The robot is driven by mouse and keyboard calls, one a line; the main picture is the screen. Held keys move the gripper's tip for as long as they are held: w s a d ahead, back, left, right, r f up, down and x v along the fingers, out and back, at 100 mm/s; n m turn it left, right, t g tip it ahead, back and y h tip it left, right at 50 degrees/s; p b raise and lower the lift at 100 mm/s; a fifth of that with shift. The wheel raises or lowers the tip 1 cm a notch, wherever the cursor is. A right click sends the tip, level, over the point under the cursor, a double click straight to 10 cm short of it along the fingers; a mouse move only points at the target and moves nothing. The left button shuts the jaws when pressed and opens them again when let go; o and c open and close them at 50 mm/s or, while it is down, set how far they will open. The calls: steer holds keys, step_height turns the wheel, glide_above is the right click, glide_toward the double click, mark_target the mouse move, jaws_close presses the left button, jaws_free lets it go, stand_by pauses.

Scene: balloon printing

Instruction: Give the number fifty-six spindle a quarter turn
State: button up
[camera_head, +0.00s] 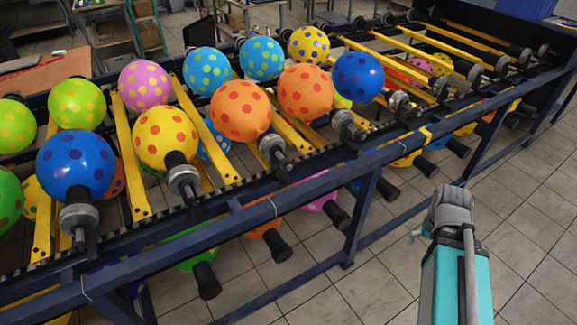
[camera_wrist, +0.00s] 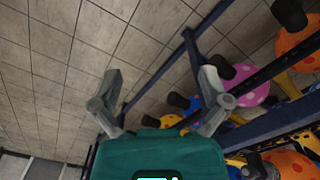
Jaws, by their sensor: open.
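Spindles with dark ends and grey collars line the near rail of the balloon machine, several carrying dotted balloons. No number is readable, so I cannot tell which is fifty-six. Nearest in the head view are the spindles under a blue balloon (camera_head: 75,166), a yellow balloon (camera_head: 165,136), and orange balloons (camera_head: 240,110). My gripper (camera_wrist: 162,78) shows in the wrist view with its two grey fingers wide apart and nothing between them. In the head view my arm is at the lower right, outside the rail and apart from the spindles; its fingers are mostly hidden there.
A dark blue rail (camera_head: 250,217) runs along the machine's near side. Below it hang more balloons and black spindle ends (camera_head: 206,281). Yellow bars (camera_head: 128,160) cross the machine. The tiled floor (camera_head: 520,200) at right is clear.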

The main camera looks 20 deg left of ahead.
steer(key=n+t+y+b, duration=0.6)
steer(key=n+t+y, duration=0.35)
steer(key=n, duration=0.25)
glide_toward(290, 166)
steer(key=shift+y+v, duration=0.25)
steer(key=shift+v, duration=0.7)
steer(key=shift+w+d+f, duration=0.1)
steer(key=shift+w, duration=0.1)
steer(key=shift+b+x, duration=2.35)
steer(key=shift+x, duration=4.45)
steer(key=shift+s+f, duration=0.1)
steer(key=c, duration=1.1)
steer(key=shift+c, duration=0.2)
